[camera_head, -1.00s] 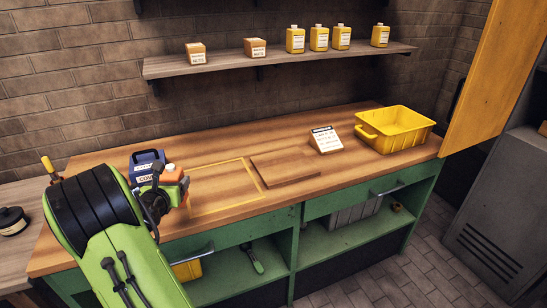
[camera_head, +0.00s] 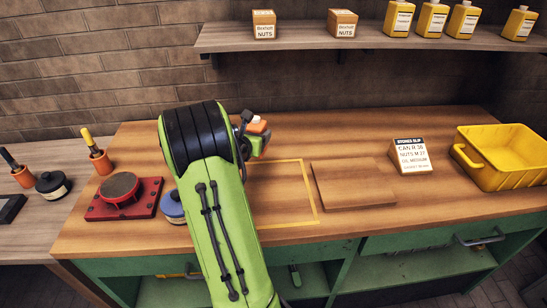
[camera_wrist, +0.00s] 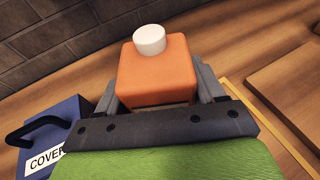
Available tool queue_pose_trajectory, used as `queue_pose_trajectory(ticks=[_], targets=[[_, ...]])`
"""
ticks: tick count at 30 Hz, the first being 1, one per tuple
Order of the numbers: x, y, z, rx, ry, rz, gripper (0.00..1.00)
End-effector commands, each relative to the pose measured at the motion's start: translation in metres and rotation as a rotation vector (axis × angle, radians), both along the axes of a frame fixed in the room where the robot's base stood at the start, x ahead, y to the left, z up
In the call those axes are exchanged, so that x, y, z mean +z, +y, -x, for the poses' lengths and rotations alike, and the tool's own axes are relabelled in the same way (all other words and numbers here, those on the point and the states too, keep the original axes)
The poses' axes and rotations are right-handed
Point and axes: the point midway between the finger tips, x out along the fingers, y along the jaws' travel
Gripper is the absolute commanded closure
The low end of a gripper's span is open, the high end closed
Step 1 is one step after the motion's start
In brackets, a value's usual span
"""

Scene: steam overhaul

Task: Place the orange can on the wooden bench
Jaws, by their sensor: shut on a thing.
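The orange can (camera_wrist: 157,75) with a white cap sits between the two fingers of my gripper (camera_wrist: 160,98) in the wrist view. My gripper is shut on it. In the head view only the can's top (camera_head: 257,125) shows past my green arm.
A blue box marked COVER (camera_wrist: 60,130) stands close on the left. A red device (camera_head: 125,198) is further left. A wooden board (camera_head: 350,185), a stores slip (camera_head: 410,155) and a yellow bin (camera_head: 500,158) are to the right. A shelf (camera_head: 380,37) with boxes and bottles hangs above.

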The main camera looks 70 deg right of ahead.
Motion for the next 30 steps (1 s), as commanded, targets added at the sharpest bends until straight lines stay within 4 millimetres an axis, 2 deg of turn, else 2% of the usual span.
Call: queue_pose_trajectory(ticks=[1, 3, 11, 21, 22, 26, 30], targets=[[-0.019, 0.000, 0.000, 0.000, 0.004, -0.002, 0.80], [-0.036, 0.000, 0.000, 0.000, 0.004, -0.001, 0.80], [-0.078, 0.000, 0.000, 0.000, 0.002, 0.000, 0.80], [-0.081, 0.000, 0.000, 0.001, 0.000, 0.002, 0.80], [-0.081, 0.000, 0.000, 0.001, 0.000, -0.001, 0.29], [-0.081, 0.000, 0.000, 0.001, 0.000, 0.000, 0.09], [-0.081, 0.000, 0.000, 0.000, 0.000, 0.000, 0.06]])
